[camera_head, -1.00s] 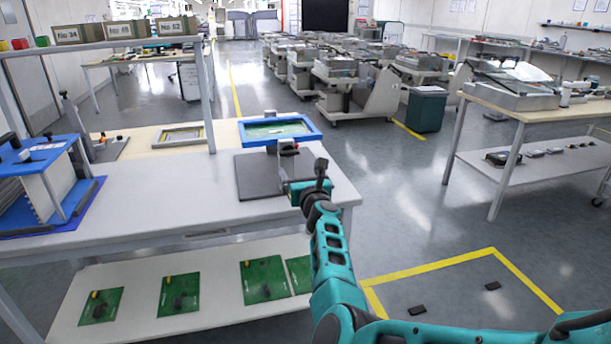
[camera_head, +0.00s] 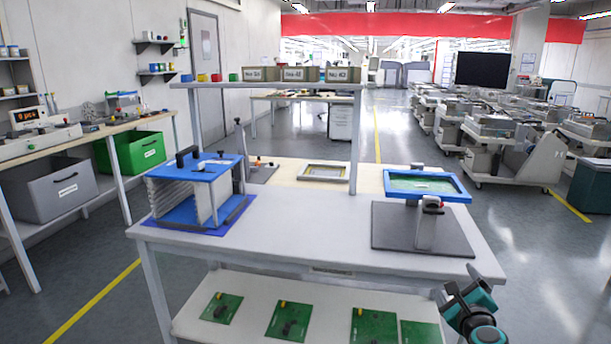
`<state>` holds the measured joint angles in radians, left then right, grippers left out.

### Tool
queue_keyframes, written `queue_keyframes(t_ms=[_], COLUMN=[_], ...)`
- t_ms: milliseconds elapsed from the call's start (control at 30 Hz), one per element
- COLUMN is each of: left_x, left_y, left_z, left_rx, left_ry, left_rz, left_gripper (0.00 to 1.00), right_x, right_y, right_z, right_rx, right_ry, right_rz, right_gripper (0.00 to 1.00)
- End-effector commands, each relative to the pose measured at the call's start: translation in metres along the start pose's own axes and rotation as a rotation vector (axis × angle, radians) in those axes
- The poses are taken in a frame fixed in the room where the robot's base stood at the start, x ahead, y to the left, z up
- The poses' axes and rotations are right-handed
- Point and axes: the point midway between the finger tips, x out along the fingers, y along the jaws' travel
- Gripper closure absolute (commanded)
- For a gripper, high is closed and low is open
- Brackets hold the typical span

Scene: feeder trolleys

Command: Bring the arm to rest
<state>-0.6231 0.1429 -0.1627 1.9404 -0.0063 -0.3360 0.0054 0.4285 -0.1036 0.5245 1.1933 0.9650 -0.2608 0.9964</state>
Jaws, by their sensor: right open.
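My right gripper (camera_head: 459,292) is at the lower right, in front of the white table's right front corner. It is teal with dark fingers, open, and nothing shows between the fingers. It is apart from the blue-framed fixture (camera_head: 429,187), which holds a green board above a grey base plate (camera_head: 393,229) on the table. My left gripper is out of view.
The white table (camera_head: 290,235) carries a blue-topped rack (camera_head: 203,167) at left and a shelf of labelled boxes above. Green boards (camera_head: 373,327) lie on its lower shelf. Trolleys (camera_head: 512,147) stand behind right. Floor is clear right of the table.

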Motion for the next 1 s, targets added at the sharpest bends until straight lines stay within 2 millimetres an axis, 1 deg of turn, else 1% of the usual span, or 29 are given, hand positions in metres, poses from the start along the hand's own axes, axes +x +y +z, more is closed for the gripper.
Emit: queue_keyframes(t_ms=[33,67,100,167,200,267,300,367,400,467,500,600,700,733,833,900,1000], left_x=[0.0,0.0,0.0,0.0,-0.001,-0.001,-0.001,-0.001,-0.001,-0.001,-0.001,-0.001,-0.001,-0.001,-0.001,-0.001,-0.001], left_y=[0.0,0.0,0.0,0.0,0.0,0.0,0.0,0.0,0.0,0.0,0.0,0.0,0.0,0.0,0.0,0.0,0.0], left_z=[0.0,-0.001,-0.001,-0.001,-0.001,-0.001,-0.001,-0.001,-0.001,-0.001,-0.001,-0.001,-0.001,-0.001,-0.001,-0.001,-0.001], left_rx=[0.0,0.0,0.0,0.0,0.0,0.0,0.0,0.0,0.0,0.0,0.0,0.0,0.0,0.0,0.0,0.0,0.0], left_ry=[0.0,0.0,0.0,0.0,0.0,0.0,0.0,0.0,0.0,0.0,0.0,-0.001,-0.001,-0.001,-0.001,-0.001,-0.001], left_rz=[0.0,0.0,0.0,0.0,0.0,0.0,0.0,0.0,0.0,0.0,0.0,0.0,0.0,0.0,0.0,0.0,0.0], left_gripper=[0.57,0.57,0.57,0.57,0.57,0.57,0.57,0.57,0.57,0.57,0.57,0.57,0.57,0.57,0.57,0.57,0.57], right_x=[-0.02,-0.03,-0.044,-0.067,-0.083,-0.109,-0.127,-0.156,-0.176,-0.208,-0.228,-0.275,-0.31,-0.318,-0.335,-0.339,-0.34], right_y=[0.015,0.024,0.035,0.054,0.067,0.087,0.101,0.121,0.134,0.153,0.165,0.187,0.202,0.204,0.21,0.211,0.212], right_z=[-0.015,-0.021,-0.028,-0.036,-0.04,-0.045,-0.048,-0.05,-0.05,-0.048,-0.046,-0.04,-0.034,-0.032,-0.028,-0.026,-0.026], right_rx=[-0.204,-0.322,-0.477,-0.706,-0.856,-1.072,-1.213,-1.419,-1.55,-1.734,-1.847,-2.076,-2.231,-2.263,-2.333,-2.353,-2.358], right_ry=[0.009,0.008,0.002,-0.016,-0.036,-0.075,-0.109,-0.17,-0.218,-0.298,-0.354,-0.491,-0.6,-0.625,-0.679,-0.694,-0.697], right_rz=[0.04,0.062,0.093,0.142,0.175,0.224,0.255,0.296,0.32,0.349,0.362,0.375,0.369,0.365,0.355,0.351,0.35], right_gripper=[0.11,0.11,0.11,0.11,0.11,0.11,0.11,0.11,0.11,0.11,0.11,0.11,0.11,0.11,0.11,0.11,0.11])
